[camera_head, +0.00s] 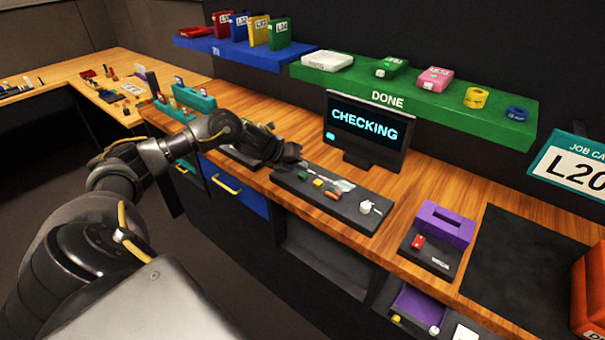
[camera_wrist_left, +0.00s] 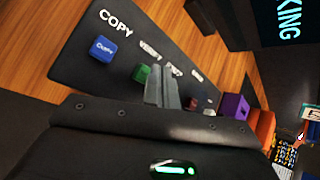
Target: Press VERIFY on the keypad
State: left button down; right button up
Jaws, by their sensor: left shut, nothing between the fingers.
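The dark keypad panel (camera_head: 350,214) lies on the wooden counter, with small coloured buttons in a row. In the left wrist view, the blue COPY button (camera_wrist_left: 103,48) is clear. The green button (camera_wrist_left: 141,72) sits by the partly readable VERIFY label (camera_wrist_left: 150,50). In the head view the green button (camera_head: 303,175) is small. My left gripper (camera_head: 298,163) is over the panel's left end, shut and empty. Its grey fingers (camera_wrist_left: 166,85) appear just beside the green button and hide part of the row. I cannot tell whether they touch it. My right gripper is not in view.
A monitor (camera_head: 367,128) behind the panel reads CHECKING. A white knob (camera_head: 366,207) stands at the panel's right end. A purple holder (camera_head: 444,224) is farther right, beside a bare black mat (camera_head: 522,262). The green DONE shelf (camera_head: 420,101) overhangs the counter.

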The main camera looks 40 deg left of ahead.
aim_at(300, 175)
pick_arm(q)
jog(key=shift+r+p, duration=1.9)
jog(key=shift+r, duration=0.65)
jog(key=shift+f, duration=0.1)
jog(key=shift+d, duration=0.1)
